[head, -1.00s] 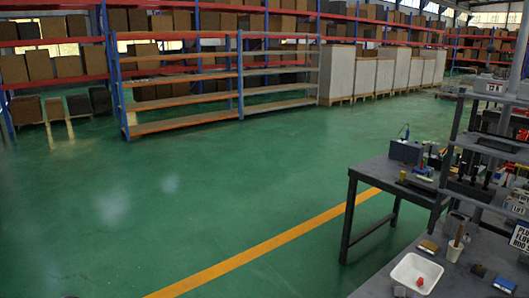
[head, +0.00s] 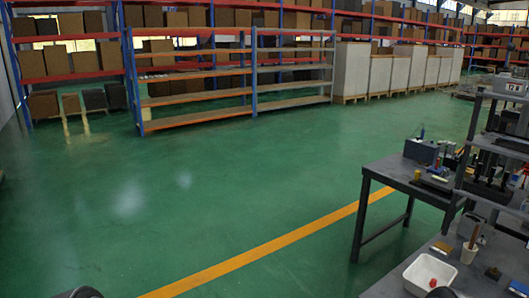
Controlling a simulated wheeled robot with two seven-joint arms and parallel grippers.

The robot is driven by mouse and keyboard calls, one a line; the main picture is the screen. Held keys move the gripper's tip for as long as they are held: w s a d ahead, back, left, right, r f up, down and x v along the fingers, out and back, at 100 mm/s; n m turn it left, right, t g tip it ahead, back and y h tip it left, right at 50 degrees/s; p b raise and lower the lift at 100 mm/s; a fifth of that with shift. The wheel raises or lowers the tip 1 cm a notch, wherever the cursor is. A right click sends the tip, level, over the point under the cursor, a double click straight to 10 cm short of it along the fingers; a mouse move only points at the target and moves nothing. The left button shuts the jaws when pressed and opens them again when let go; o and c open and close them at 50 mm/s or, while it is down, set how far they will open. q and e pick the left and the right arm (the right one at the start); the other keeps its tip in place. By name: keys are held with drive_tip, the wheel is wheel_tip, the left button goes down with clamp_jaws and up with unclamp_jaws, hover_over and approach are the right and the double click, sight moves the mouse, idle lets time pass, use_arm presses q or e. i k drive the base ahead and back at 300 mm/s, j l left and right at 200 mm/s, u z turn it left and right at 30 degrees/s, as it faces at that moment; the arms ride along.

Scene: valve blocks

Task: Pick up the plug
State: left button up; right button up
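A small red piece (head: 433,283) lies in a white tray (head: 408,281) on the near grey workbench at the lower right. It may be the plug, but it is too small to tell. Neither gripper shows clearly. No fingers can be made out on either.
A second grey table (head: 385,175) carries a blue-grey box (head: 421,151). Green floor with a yellow line (head: 260,248) lies open at left; shelves stand behind.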

sight(494, 270)
drive_tip(key=z, duration=1.55)
